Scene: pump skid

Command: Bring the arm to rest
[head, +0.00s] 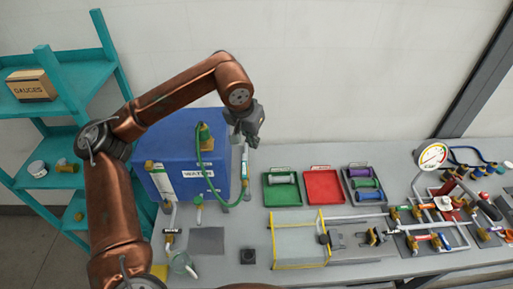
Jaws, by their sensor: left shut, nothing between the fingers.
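My left arm (115,205) comes in from the lower left, rises and bends at the elbow, then reaches right over a blue water tank. My left gripper (250,138) hangs at the end of it, shut and empty, with its fingers pointing down. In the picture it overlaps the tank's upper right corner and the wall. I cannot tell its exact height above the bench. My right gripper is not in view.
The blue tank (217,148) stands on the grey bench (225,270) with a green hose. Green (282,203), red (323,188) and dark trays lie right of it. A yellow-edged clear guard (300,266) and gauge piping stand further right. A teal shelf (85,75) is at left.

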